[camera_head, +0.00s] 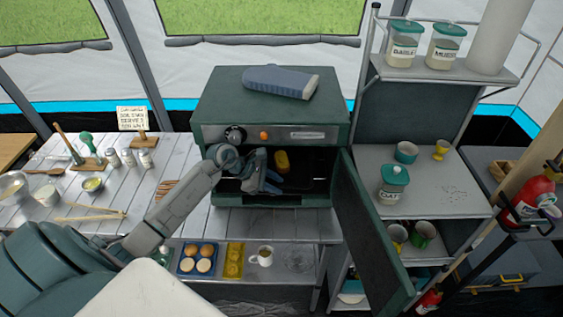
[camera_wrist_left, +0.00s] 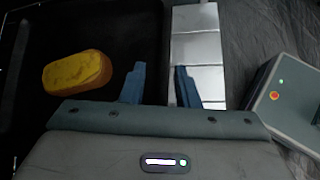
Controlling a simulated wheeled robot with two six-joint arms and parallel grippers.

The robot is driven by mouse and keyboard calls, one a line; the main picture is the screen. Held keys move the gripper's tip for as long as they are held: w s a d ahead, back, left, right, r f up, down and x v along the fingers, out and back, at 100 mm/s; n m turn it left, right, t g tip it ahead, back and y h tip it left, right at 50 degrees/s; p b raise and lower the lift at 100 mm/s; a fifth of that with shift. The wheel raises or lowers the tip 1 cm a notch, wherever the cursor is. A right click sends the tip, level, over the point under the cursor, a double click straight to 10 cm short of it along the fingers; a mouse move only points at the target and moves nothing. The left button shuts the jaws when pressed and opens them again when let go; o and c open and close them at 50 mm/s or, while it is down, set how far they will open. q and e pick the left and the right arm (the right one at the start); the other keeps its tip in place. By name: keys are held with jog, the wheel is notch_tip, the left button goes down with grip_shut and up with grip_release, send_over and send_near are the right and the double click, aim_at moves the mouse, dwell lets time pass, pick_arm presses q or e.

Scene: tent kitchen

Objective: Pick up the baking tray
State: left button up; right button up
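The baking tray is dark and sits inside the open oven in the head view (camera_head: 308,186), with a yellow loaf (camera_head: 282,162) on it. In the left wrist view a dark surface that looks like the tray (camera_wrist_left: 95,35) fills the left side, with the yellow loaf (camera_wrist_left: 77,72) on it. My left gripper (camera_head: 272,184) is at the oven's mouth, over the tray's near left part. Its blue fingers (camera_wrist_left: 160,86) are apart, one over the dark surface and one over the pale slats beyond its edge. I cannot tell whether they touch the tray. My right gripper is not in view.
The green oven (camera_head: 215,105) has its door (camera_head: 372,235) swung open to the right. A blue oven mitt (camera_head: 280,82) lies on top. The slatted table (camera_head: 180,190) holds jars and utensils at left. A shelf rack (camera_head: 435,185) stands at right.

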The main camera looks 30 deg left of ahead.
pick_arm(q)
grip_shut()
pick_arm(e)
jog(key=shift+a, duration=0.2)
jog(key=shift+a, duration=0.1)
pick_arm(q)
jog(key=shift+s+r, duration=0.1)
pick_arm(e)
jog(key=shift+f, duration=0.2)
